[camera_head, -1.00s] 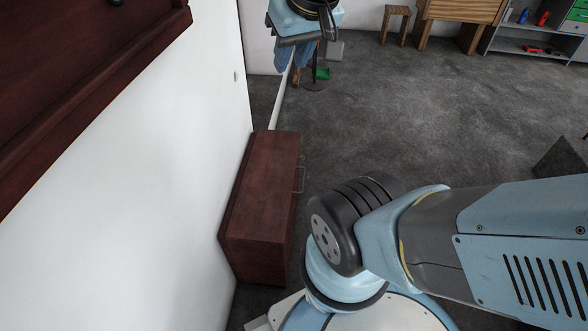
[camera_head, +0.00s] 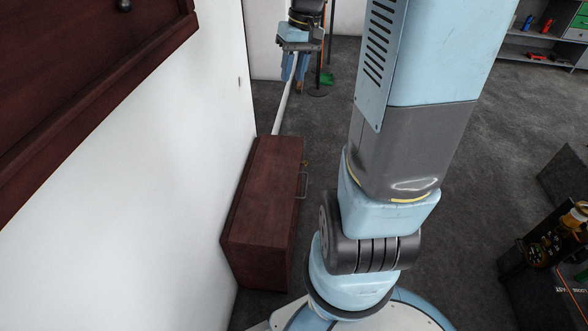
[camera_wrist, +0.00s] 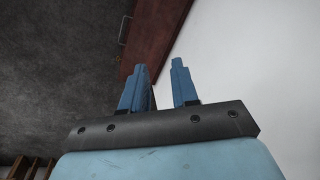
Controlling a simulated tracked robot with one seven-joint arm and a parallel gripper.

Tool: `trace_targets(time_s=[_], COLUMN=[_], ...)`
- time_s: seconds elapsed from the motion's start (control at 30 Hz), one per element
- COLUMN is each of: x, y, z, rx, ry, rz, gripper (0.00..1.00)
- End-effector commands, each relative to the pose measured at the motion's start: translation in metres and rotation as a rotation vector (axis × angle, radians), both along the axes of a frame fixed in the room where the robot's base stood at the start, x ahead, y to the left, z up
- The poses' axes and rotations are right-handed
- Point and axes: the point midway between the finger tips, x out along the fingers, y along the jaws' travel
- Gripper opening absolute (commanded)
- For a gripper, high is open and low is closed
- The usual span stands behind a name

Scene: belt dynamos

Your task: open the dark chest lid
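The dark red-brown chest (camera_head: 262,205) stands on the floor against the white wall, and its lid looks shut. A metal handle (camera_head: 304,185) is on its right side. In the wrist view the chest (camera_wrist: 158,38) lies beyond the fingers, with its handle (camera_wrist: 123,30) near the top. My gripper (camera_head: 296,67) is past the far end of the chest in the head view, apart from it. In the wrist view my gripper (camera_wrist: 160,80) has its two blue fingers spread with nothing between them.
The white wall (camera_head: 185,150) runs along the chest's left side. A dark red-brown cabinet (camera_head: 80,80) fills the upper left. Grey floor (camera_head: 470,150) is open to the right. A dark stand with machine parts (camera_head: 545,270) is at the lower right, and a shelf (camera_head: 540,45) is at the back.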

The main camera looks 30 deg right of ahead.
Motion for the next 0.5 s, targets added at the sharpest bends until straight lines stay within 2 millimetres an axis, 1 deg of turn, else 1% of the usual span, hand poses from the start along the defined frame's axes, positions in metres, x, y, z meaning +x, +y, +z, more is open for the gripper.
trace_targets(time_s=[0.03, 0.2, 0.37, 0.5], x=[0.008, 0.030, 0.046, 0.056], y=[-0.010, -0.036, -0.062, -0.085], z=[-0.012, -0.049, -0.087, -0.122], rx=[0.023, 0.104, 0.189, 0.268], ry=[0.023, 0.073, 0.109, 0.128], rz=[-0.007, -0.014, -0.025, -0.038], gripper=[0.29, 0.29, 0.29, 0.29])
